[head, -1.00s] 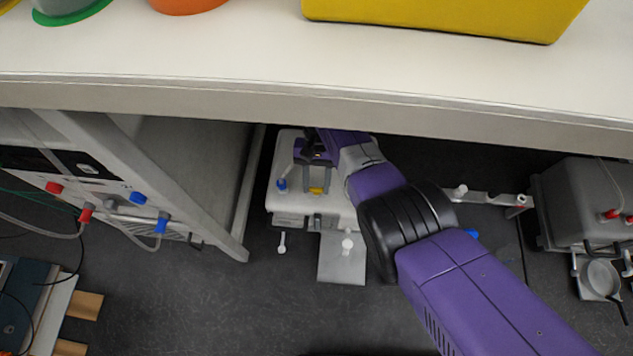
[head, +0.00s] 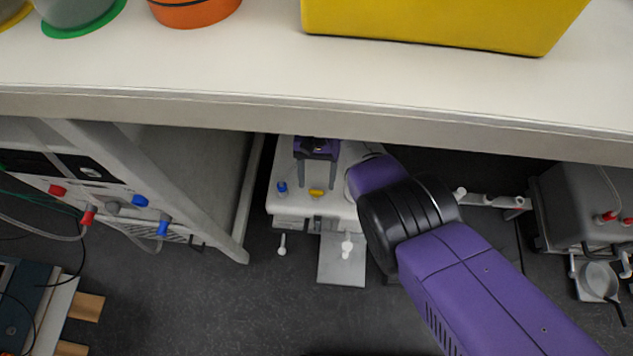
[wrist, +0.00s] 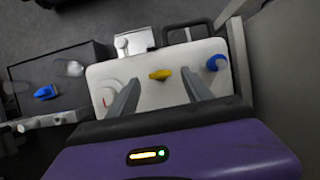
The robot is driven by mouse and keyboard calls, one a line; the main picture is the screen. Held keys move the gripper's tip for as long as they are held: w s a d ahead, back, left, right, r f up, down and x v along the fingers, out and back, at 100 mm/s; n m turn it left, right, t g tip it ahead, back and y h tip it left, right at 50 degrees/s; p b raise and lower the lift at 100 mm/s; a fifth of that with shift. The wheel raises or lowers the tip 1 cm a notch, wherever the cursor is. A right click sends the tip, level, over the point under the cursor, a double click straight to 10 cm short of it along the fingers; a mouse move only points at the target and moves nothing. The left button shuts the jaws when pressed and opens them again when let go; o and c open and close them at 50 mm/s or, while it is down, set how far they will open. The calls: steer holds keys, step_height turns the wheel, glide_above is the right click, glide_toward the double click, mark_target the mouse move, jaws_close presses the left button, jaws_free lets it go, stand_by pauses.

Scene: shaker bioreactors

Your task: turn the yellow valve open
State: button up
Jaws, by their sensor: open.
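The yellow valve (head: 316,193) is a small elongated handle on top of a white box-shaped unit (head: 290,210) under the bench. In the wrist view the yellow valve (wrist: 160,74) lies crosswise, ahead of and between my two grey fingers. My gripper (head: 317,187) is open, with its fingers pointing toward the valve. In the wrist view my gripper (wrist: 158,80) has empty space between its fingertips, and I see no contact with the valve. How far the tips stand above the surface is hard to tell.
A blue knob (wrist: 216,62) sits beside the valve on the same unit. The bench edge (head: 200,108) overhangs close to my arm. A grey cabinet (head: 190,170) stands at left, and a grey machine (head: 580,200) at right. Floor in front is mostly clear.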

steer(key=p+v, duration=0.1)
steer(key=v, duration=0.4)
stand_by(0.4)
